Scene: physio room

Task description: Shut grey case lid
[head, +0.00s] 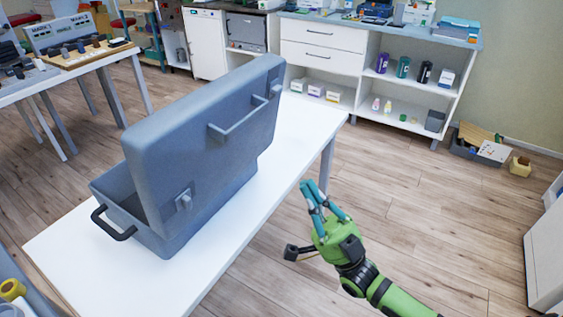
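The grey case (165,235) stands on a white table (262,205). Its lid (205,135) is raised and leans toward the near right side, with a grey handle (240,122) and latches on its outer face. A dark side handle (112,222) sticks out at the case's left end. The inside of the case is mostly hidden behind the lid. My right gripper (312,189) is beside the table's right edge, to the right of the lid and apart from it. Its teal fingers point up and look close together; I cannot tell whether they touch. My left gripper is not in view.
A white cabinet and shelf unit (325,62) with bottles and boxes stands at the back. Another table (75,63) with several small items is at the upper left. A crate (478,150) sits on the floor at right. Wooden floor right of the table is mostly clear.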

